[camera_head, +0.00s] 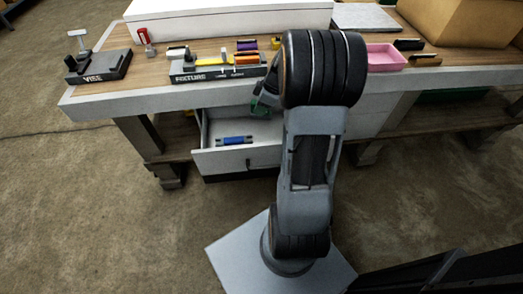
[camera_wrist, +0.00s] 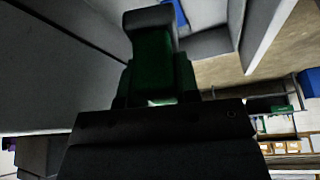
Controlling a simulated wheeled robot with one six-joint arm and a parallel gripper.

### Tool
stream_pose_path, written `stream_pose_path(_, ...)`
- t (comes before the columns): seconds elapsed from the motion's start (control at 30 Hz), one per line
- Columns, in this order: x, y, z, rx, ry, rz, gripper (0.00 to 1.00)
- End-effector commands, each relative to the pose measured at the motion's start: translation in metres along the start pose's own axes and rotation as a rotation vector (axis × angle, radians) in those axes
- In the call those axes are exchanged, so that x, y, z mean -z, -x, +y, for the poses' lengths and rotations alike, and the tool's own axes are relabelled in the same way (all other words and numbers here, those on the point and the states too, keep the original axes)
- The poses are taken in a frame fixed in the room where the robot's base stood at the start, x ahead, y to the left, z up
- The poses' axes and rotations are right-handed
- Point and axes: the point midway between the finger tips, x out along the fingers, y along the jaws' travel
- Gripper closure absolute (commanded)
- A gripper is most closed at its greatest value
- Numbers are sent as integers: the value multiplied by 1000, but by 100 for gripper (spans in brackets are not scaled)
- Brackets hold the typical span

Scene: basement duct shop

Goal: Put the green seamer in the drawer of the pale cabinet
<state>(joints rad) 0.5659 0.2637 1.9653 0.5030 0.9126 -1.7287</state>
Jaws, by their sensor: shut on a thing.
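The green seamer (camera_head: 261,110) is held at the end of my arm, above the back right part of the open drawer (camera_head: 238,158) of the pale cabinet (camera_head: 362,122). My arm hides part of the seamer and the cabinet. In the wrist view the seamer (camera_wrist: 153,55) fills the upper middle, green with a dark grey end. My gripper (camera_wrist: 157,98) is shut on it; its fingers are too dark to make out clearly. A blue tool (camera_head: 234,141) lies on the drawer floor, left of the seamer in the head view. I cannot tell whether the seamer touches the drawer.
The workbench (camera_head: 130,99) overhangs the drawer closely. On it stand a vise (camera_head: 97,68), a fixture (camera_head: 217,72) with several tools, a pink tray (camera_head: 385,57) and a cardboard box (camera_head: 460,20). The floor in front of the drawer is clear at left.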

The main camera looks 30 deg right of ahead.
Motion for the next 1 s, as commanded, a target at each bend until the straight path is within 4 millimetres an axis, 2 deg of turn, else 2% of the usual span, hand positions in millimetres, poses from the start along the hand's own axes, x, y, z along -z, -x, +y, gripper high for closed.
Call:
stream_pose_path(0.03,-15,-17,2,10,37,1,94)
stream_pose_path(0.3,-41,-24,2,81,197,0,94)
stream_pose_path(0.53,-50,-30,2,104,247,0,94)
stream_pose_path(0.8,-65,-64,1,108,249,0,94)
stream_pose_path(1.0,-70,-77,1,106,249,0,94)
